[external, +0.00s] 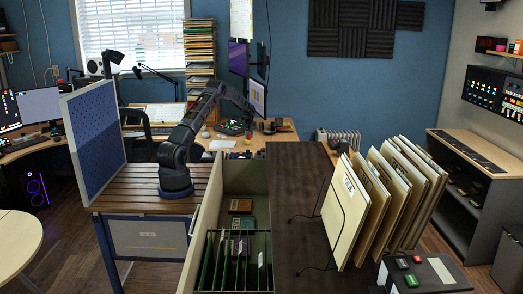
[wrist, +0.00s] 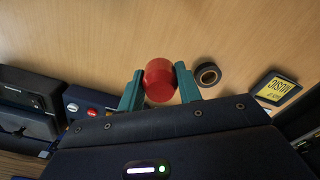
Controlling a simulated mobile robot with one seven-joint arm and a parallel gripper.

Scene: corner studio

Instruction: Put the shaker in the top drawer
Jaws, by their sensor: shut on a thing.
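A red, rounded thing, which looks like the shaker (wrist: 159,80), sits between the teal fingers of my gripper (wrist: 160,72) in the wrist view. My gripper is shut on it, above or at a light wooden desk top (wrist: 225,35). In the external view my arm reaches over to the back desk, and the gripper's end is too small to make out clearly. An open drawer (external: 256,176), apparently the top drawer, is in the lower middle of the external view, well away from the shaker. It holds green and brown boxes and upright green dividers.
A roll of dark tape (wrist: 208,74) lies right of the shaker, with a yellow-and-black box (wrist: 277,89) further right. Dark devices (wrist: 90,103) stand at left. A blue panel (external: 95,135) rises left of my base. Large upright sleeves (external: 345,208) stand on the dark cabinet top (external: 297,170).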

